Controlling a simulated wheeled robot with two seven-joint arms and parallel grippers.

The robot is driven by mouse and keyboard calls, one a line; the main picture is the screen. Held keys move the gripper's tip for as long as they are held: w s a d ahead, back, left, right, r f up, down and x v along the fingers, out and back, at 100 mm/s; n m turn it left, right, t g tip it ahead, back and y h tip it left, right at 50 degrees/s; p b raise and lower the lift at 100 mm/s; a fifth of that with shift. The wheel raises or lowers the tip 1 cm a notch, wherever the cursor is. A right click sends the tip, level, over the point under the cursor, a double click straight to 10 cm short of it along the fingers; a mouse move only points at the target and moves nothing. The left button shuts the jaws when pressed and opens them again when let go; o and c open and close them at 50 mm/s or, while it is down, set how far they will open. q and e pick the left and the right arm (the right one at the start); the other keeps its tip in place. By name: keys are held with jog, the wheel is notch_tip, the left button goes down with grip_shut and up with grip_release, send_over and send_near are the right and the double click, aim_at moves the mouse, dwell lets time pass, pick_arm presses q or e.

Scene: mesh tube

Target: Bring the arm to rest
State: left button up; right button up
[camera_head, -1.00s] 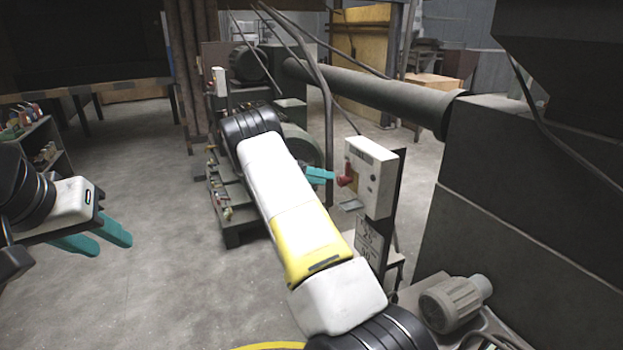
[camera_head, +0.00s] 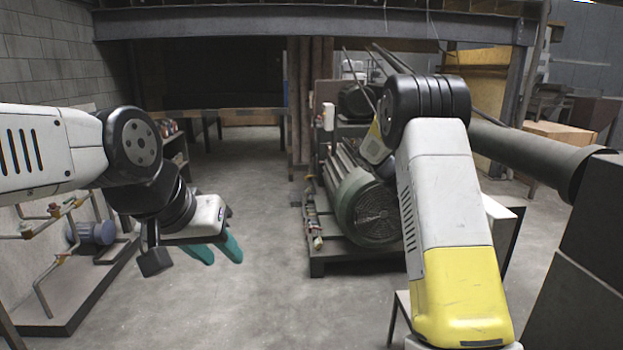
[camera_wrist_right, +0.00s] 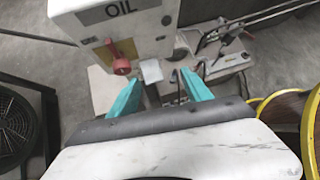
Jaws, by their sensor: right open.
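My right arm (camera_head: 450,210) is raised on the right of the head view, bent at a black joint. Its gripper is hidden there. In the right wrist view, my right gripper (camera_wrist_right: 162,82) has two teal fingers spread apart with nothing between them. A white box (camera_wrist_right: 112,18) labelled OIL, with a red knob (camera_wrist_right: 118,60), is just beyond the fingertips at upper left; the fingers look apart from the knob. My left gripper (camera_head: 218,249) hangs over open floor at left in the head view, its teal fingers apart and empty.
A green motor (camera_head: 365,205) on a dark pallet stands beyond my right arm. A large pipe (camera_head: 535,155) runs along the right. Pipework on a base (camera_head: 75,270) stands at the left wall. The middle floor (camera_head: 270,290) is clear.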

jog(key=s+a+r+m+t+y, duration=0.2)
jog(key=s+a+m, duration=0.3)
jog(key=s, duration=0.4)
jog(key=s+a+r+m+t+y, duration=0.3)
jog(key=s+a+r+m+y, duration=0.2)
jog(key=s, duration=0.5)
jog(key=s+a+r+m+t+y, duration=0.3)
jog(key=s+a+m, duration=0.3)
jog(key=s+a, duration=0.2)
jog(key=shift+s+a+r+m+y, duration=0.3)
jog(key=shift+s+r+y, duration=0.15)
jog(key=shift+s, duration=0.25)
jog(key=shift+s+a+m, duration=0.25)
jog(key=shift+s+m, duration=0.05)
jog(key=shift+s, duration=0.1)
jog(key=shift+c, duration=0.3)
